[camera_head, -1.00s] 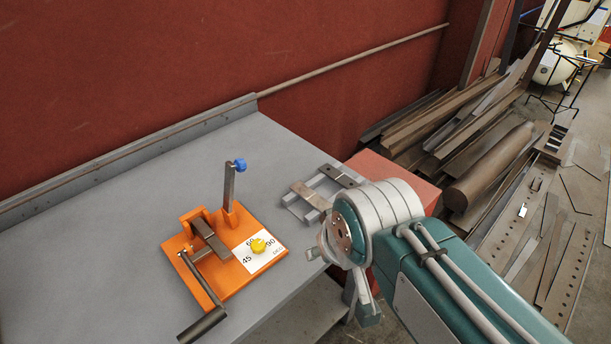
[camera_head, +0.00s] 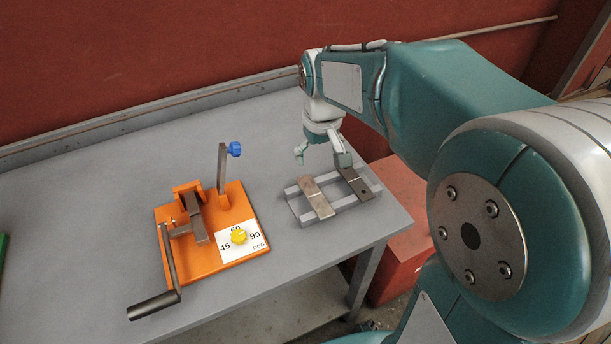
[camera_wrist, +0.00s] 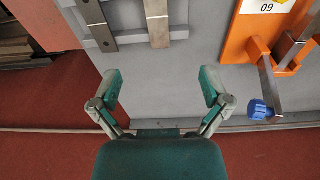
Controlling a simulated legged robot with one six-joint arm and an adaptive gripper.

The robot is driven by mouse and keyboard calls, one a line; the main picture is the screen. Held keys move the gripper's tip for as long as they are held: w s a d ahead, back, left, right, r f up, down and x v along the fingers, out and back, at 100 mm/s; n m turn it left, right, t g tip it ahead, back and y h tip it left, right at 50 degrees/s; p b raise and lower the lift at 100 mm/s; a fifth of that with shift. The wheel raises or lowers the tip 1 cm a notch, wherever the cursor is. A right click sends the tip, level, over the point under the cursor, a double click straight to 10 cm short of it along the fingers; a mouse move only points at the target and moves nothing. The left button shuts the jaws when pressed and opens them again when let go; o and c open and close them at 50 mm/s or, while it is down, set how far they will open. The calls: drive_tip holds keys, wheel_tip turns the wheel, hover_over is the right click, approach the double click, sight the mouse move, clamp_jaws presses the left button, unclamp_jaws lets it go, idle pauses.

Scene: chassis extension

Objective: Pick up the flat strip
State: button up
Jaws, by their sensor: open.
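Two metal strips lie across a grey rack (camera_head: 337,205) near the table's right corner. The left one is a plain brownish flat strip (camera_head: 317,199); the right one is a darker strip (camera_head: 357,187) with a hole near its end and a line across it. In the wrist view the plain strip (camera_wrist: 157,22) is at the top middle and the holed strip (camera_wrist: 97,22) at its left, both cut by the top edge. My gripper (camera_head: 322,156) is open and empty above the table, behind the rack. Its open fingers (camera_wrist: 161,87) are apart from both strips.
An orange bending fixture (camera_head: 215,240) with a crank handle, an upright post with a blue knob (camera_head: 234,149) and a yellow knob stands left of the rack. A raised ledge and red wall are behind. A red block (camera_head: 397,235) stands beside the table.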

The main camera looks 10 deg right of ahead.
drive_tip(key=w+f+g, duration=0.1)
drive_tip(key=w+f, duration=0.3)
drive_tip(key=w, duration=0.1)
hover_over(310, 189)
drive_tip(key=f, duration=0.6)
drive_tip(key=shift+d, duration=0.2)
drive_tip(key=shift+a+f, duration=0.15)
drive_tip(key=shift+f, duration=2.75)
drive_tip(key=shift+f, duration=0.2)
clamp_jaws()
